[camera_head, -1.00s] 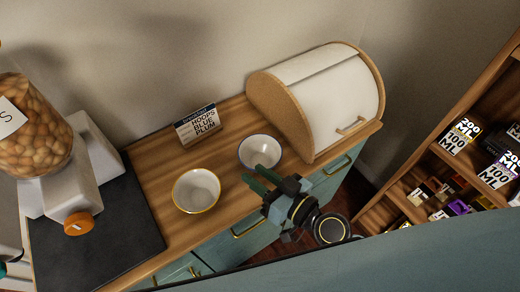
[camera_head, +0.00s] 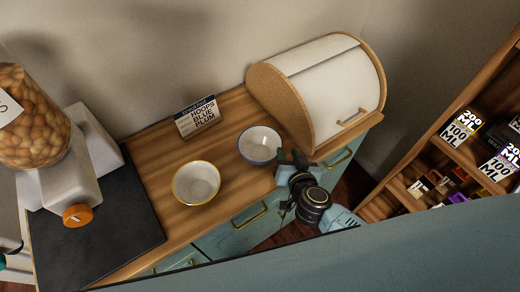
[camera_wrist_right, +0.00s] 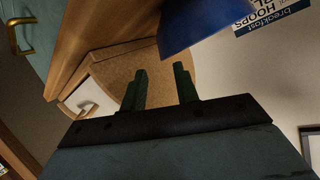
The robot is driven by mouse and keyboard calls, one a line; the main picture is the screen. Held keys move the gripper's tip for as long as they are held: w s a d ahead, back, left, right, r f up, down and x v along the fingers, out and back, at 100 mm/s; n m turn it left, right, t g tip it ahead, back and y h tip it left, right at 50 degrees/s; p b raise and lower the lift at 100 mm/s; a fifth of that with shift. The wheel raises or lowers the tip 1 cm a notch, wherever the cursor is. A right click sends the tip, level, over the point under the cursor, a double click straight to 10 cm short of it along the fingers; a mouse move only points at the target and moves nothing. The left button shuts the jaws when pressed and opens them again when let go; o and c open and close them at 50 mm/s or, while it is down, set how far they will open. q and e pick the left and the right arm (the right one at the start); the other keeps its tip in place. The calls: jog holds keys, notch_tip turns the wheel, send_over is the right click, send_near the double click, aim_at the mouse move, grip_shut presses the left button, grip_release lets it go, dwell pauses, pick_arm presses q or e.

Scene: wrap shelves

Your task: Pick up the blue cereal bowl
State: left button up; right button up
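The blue cereal bowl (camera_head: 259,145), white inside with a blue rim, stands upright on the wooden counter (camera_head: 225,207). In the right wrist view the blue outside of the bowl (camera_wrist_right: 195,22) shows at the top, beyond the fingers. My right gripper (camera_head: 291,160) is at the right side of this bowl by its rim. Its two fingers stand apart with nothing seen between them in the right wrist view (camera_wrist_right: 160,88). I cannot tell whether a finger touches the bowl. Only a small part of my left gripper (camera_head: 8,252) shows at the left edge, and its fingers are not clear.
A white bowl with a yellow rim (camera_head: 196,182) stands left of the blue one. A breakfast card (camera_head: 197,116) stands behind them. A bread bin (camera_head: 325,90) is close on the right. A dispenser (camera_head: 65,165) is at left, and shelves (camera_head: 465,150) are at far right.

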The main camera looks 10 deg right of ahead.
jog(key=x, duration=0.2)
jog(key=b+x, duration=0.1)
jog(key=x, duration=0.3)
jog(key=shift+w+a+r, duration=0.15)
jog(key=shift+w+a, duration=0.15)
grip_shut()
jog(key=shift+r, duration=0.1)
dwell(1.1)
